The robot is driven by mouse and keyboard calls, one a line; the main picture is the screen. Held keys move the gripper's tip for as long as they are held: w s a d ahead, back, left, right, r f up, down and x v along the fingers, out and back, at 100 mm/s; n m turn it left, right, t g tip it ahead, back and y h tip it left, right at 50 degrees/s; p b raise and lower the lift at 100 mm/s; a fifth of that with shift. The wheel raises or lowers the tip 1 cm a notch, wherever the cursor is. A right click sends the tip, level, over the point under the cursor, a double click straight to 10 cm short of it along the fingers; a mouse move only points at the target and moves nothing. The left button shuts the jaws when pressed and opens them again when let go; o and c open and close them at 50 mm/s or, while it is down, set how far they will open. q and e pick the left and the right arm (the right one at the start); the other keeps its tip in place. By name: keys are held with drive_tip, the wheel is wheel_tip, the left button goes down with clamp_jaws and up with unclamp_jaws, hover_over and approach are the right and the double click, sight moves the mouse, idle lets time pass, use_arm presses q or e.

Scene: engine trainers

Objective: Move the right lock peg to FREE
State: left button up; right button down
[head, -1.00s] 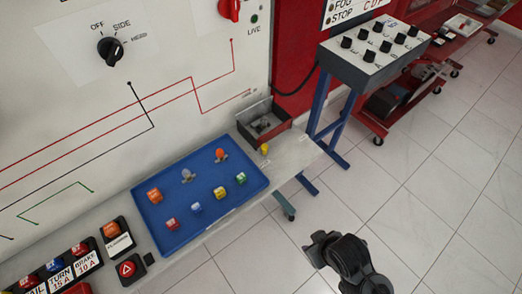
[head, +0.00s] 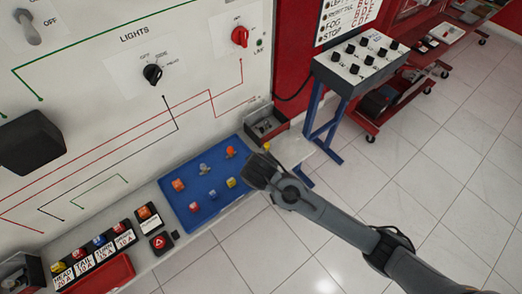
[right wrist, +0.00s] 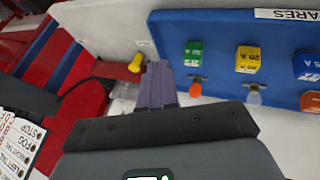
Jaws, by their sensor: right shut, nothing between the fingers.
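A small yellow knob-like peg (head: 267,147) stands on the grey ledge (head: 294,151), just right of the blue tray. No FREE marking is readable, so I cannot tell for sure that it is the lock peg. My left gripper is in neither current view.
The blue spares tray (head: 204,226) holds fuses and bulbs close to my right gripper. An open dark box (head: 262,126) stands at the ledge's back end. The wall panel (head: 110,120) rises behind. A switch stand (head: 361,65) is at the right.

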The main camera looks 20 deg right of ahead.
sight(265, 150)
use_arm(q)
drive_tip(key=shift+s+a+r, duration=0.15)
drive_tip(key=shift+s+r, duration=0.15)
drive_tip(key=shift+r, duration=0.1)
use_arm(e)
drive_tip(key=shift+w+d+r+h, duration=0.2)
drive_tip(key=shift+w+r+h, duration=0.05)
drive_tip(key=shift+w+r, duration=0.45)
drive_tip(key=shift+w+d+r+h, duration=0.15)
drive_tip(key=shift+w+r+h, duration=0.1)
drive_tip(key=shift+w+r, duration=0.4)
drive_tip(key=b+x, duration=0.2)
drive_tip(key=x, duration=0.8)
drive_tip(key=shift+w+r+b, duration=0.1)
drive_tip(key=shift+w+b, duration=0.05)
drive_tip(key=shift+b, duration=0.2)
use_arm(q)
wheel_tip(265, 150, down, 3)
drive_tip(key=shift+f, duration=0.1)
use_arm(e)
drive_tip(key=shift+d+r+t+p, duration=0.2)
drive_tip(key=shift+t+p, duration=0.1)
drive_tip(key=shift+p, duration=0.25)
use_arm(q)
drive_tip(key=shift+r, duration=0.7)
use_arm(e)
drive_tip(key=shift+d+f, duration=0.1)
drive_tip(key=shift+f, duration=0.05)
